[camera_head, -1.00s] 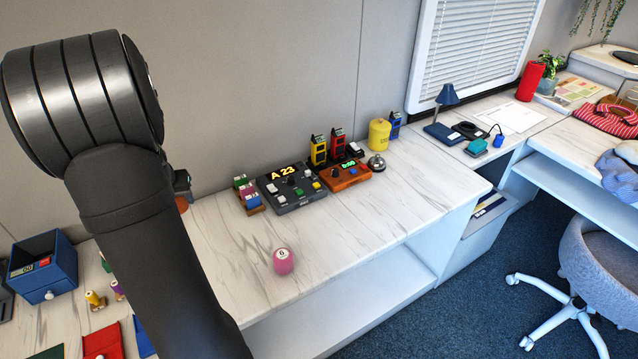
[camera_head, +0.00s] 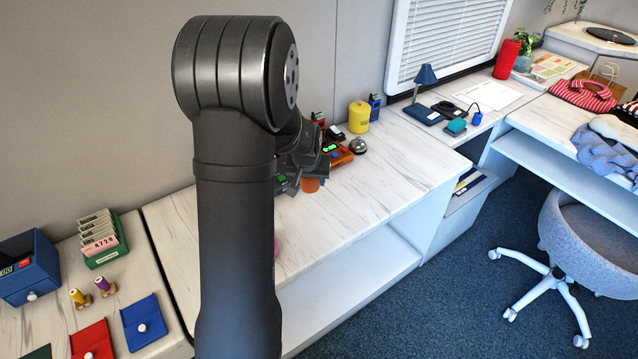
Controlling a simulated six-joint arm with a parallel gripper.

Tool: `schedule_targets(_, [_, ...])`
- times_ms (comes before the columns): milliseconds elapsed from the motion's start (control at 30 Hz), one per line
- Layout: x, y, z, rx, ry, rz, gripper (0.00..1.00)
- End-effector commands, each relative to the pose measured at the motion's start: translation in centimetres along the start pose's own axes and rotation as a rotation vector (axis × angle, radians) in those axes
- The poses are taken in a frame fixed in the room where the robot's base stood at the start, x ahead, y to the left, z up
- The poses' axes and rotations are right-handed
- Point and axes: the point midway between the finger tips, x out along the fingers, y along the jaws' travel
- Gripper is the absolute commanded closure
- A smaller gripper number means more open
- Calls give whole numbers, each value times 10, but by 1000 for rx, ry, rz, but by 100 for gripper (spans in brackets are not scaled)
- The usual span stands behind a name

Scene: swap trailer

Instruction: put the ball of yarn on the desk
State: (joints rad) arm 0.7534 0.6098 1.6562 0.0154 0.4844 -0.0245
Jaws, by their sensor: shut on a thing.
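My gripper (camera_head: 300,178) is in the middle of the head view, partly hidden behind my arm. It is shut on a rounded rust-orange thing, which looks like the ball of yarn (camera_head: 311,185). Only its lower part shows below the fingers, over the marble-topped counter (camera_head: 365,200). The desk (camera_head: 540,118) is at the right, above the grey chair.
A yellow canister (camera_head: 359,117) and a bell (camera_head: 357,146) stand on the counter. The grey chair (camera_head: 590,235) is in front of the desk.

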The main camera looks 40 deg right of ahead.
Motion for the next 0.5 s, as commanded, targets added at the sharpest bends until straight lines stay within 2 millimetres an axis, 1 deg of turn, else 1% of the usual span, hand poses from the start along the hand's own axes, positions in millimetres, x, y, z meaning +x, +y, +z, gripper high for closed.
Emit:
schedule_targets(33, [2, 15, 0, 16, 1, 7, 76])
schedule_targets(100, [3, 28, 1, 28, 2, 13, 76])
schedule_targets(200, [5, 40, 2, 38, 4, 18, 76])
schedule_targets(233, [6, 40, 2, 39, 4, 19, 76])
schedule_targets(300, [11, 37, 1, 40, 3, 19, 76])
schedule_targets(367, [17, 28, 0, 37, 3, 19, 76])
schedule_targets(500, [40, -1, -4, 34, 1, 18, 76])
